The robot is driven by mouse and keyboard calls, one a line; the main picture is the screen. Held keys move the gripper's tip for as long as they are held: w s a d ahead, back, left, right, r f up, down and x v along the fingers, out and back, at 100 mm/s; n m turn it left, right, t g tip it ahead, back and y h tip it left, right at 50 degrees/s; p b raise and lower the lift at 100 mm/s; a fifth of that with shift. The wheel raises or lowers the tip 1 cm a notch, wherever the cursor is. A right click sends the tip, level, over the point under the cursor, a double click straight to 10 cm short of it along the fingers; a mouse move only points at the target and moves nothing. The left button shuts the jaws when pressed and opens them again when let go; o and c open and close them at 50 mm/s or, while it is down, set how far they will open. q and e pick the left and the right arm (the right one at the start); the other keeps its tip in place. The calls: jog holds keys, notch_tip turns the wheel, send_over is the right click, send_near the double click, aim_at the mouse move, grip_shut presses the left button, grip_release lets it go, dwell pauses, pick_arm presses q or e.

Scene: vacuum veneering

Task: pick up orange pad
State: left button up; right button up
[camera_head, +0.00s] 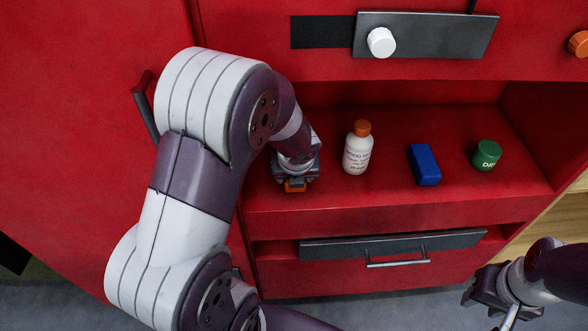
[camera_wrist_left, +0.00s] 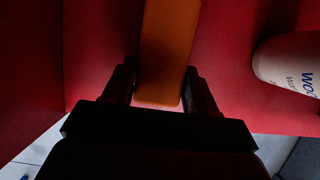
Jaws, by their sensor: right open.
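The orange pad (camera_head: 294,186) is at the left end of the red shelf, mostly hidden under my left gripper (camera_head: 296,178). In the left wrist view the orange pad (camera_wrist_left: 166,55) runs between the two fingers of my left gripper (camera_wrist_left: 160,75). One finger is on each side, very close to the pad's edges. Whether both fingers touch it cannot be told in the shadow. My right gripper (camera_head: 482,292) is at the lower right, away from the shelf, open and empty.
On the shelf, to the right of the pad, stand a white bottle with an orange cap (camera_head: 357,150), a blue block (camera_head: 424,164) and a green-lidded container (camera_head: 487,155). A drawer with a handle (camera_head: 396,263) is below. A grey panel with a white knob (camera_head: 381,42) is above.

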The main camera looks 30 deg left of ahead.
pick_arm(q)
jog(key=shift+c, duration=1)
jog(key=shift+r, duration=0.1)
